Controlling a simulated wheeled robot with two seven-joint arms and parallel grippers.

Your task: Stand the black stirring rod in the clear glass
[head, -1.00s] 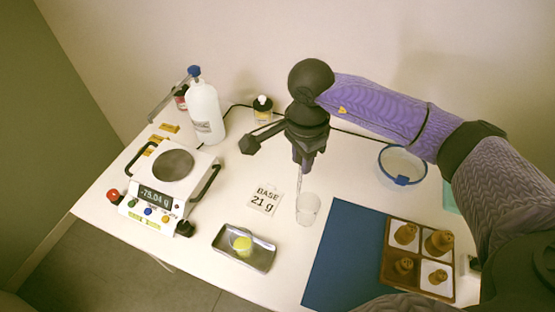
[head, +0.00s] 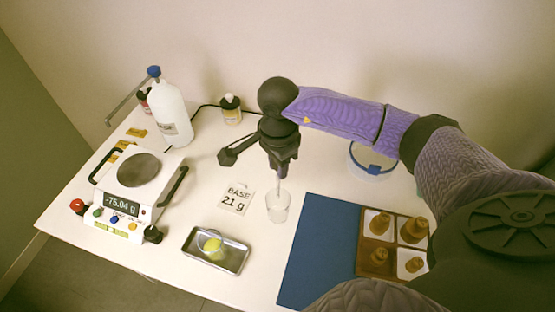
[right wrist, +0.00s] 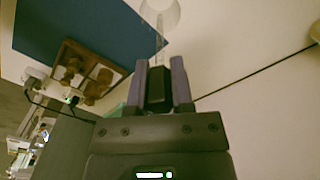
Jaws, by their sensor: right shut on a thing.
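My right gripper (head: 281,174) points down above the clear glass (head: 278,208), shut on the stirring rod (head: 280,186). The rod's visible shaft looks thin and pale, not black. It hangs roughly upright, and its lower end overlaps the glass mouth. I cannot tell for sure how far inside it is. In the right wrist view the shaft (right wrist: 160,42) runs from the fingers toward the glass (right wrist: 160,12). A dark block shows between the fingers; I cannot tell whether it is part of the rod. My left gripper is not in view.
A blue mat (head: 318,245) and a brown tray of weights (head: 362,240) lie right of the glass. A metal tray (head: 230,262), a "BASE 21 g" card (head: 236,198) and a balance (head: 118,218) are left. A blue-marked bowl (head: 370,165) stands behind.

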